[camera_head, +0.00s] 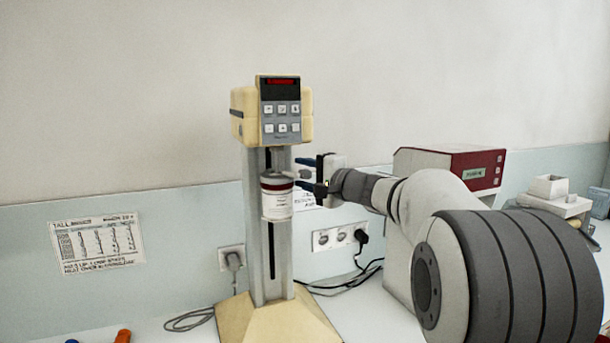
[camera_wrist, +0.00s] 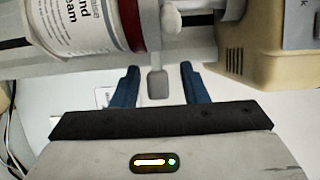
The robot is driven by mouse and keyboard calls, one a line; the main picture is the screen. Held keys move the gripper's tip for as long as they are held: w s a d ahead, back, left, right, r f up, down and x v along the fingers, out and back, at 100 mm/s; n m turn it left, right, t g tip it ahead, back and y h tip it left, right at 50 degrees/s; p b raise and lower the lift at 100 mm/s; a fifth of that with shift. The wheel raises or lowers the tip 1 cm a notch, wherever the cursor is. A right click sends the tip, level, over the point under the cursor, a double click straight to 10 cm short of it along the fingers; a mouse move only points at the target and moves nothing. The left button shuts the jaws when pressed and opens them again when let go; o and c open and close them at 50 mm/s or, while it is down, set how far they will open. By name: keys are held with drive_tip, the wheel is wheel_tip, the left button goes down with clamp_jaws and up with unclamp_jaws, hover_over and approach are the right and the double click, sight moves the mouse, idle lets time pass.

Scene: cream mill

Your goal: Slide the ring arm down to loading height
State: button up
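The cream mill has a beige head (camera_head: 272,112) with a red display and buttons on a grey slotted column (camera_head: 284,255). A white labelled jar (camera_head: 278,204) with a dark red band sits upright in front of the column, at the ring arm; the jar also shows in the wrist view (camera_wrist: 75,28). A grey tab (camera_wrist: 157,84) sticks out beside the jar, apparently the ring arm's handle. My gripper (camera_head: 304,174) is open, its blue fingers on both sides of the tab, with gaps visible in the wrist view (camera_wrist: 158,72). The ring itself is hard to make out.
The mill's beige base (camera_head: 275,322) stands on the white bench. A red and white device (camera_head: 450,165) stands behind my arm. Wall sockets (camera_head: 340,237) and loose cables are behind. An orange object (camera_head: 123,336) lies at the front left.

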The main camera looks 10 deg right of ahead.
drive_tip(key=b+v, duration=0.2)
drive_tip(key=v, duration=0.6)
drive_tip(key=shift+b, duration=0.3)
